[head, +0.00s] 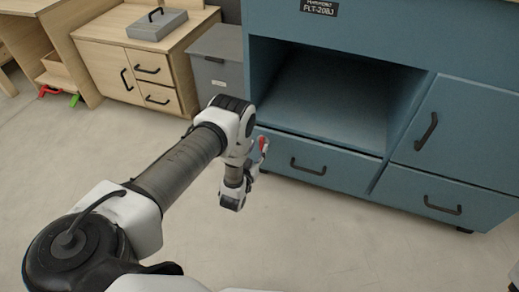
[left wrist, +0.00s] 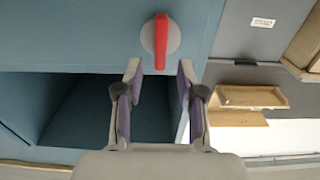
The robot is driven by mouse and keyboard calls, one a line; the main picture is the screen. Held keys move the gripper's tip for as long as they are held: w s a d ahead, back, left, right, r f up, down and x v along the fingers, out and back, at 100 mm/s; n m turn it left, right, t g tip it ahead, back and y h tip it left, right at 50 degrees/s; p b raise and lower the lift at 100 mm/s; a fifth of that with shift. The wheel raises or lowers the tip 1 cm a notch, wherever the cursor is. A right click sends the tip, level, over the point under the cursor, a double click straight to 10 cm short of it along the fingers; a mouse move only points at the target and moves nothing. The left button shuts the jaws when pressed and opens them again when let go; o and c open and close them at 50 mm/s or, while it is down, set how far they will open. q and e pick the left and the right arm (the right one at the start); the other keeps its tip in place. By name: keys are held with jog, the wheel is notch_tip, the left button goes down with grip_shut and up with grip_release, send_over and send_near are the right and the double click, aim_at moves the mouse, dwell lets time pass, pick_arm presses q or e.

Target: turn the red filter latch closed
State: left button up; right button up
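The red filter latch (left wrist: 160,42) is a red bar on a round grey disc on the blue cabinet front. In the left wrist view the bar runs upright in the picture. In the head view only a small red part (head: 264,144) shows, beside my left wrist. My left gripper (left wrist: 158,68) is open and empty, with its two fingers spread wide to either side of the bar's lower end in the picture. No contact shows, and the depth gap is hard to tell. In the head view my left gripper (head: 257,163) is partly hidden by my wrist. My right gripper is not in view.
The blue cabinet (head: 455,120) has an open bay (head: 330,95), a drawer with a black handle (head: 308,167) and a door at right. A grey bin (head: 217,70) and a wooden cabinet (head: 100,70) stand at left. The floor in front is clear.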

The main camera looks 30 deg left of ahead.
aim_at(262, 143)
pick_arm(q)
jog(key=shift+x, duration=1.15)
jog(key=shift+c, duration=0.3)
grip_shut()
